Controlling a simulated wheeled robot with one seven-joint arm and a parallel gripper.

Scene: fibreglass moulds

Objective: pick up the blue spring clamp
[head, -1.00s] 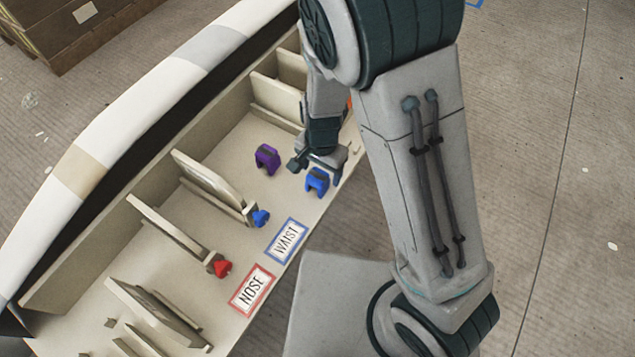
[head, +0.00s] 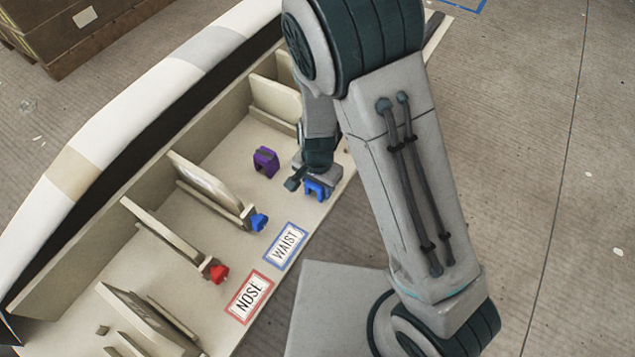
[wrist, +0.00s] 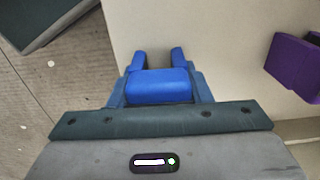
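The blue spring clamp (head: 316,189) stands on the beige bench near its front edge, partly hidden by my gripper in the head view. In the wrist view the blue clamp (wrist: 158,86) lies centred between the fingers, with its two prongs pointing away from the palm. My gripper (wrist: 160,92) is down at the clamp, with a finger close along each side. I cannot tell whether the fingers press on it. A purple clamp (head: 265,161) stands to the left, and also shows at the right of the wrist view (wrist: 296,66).
Open floor lies to the right.

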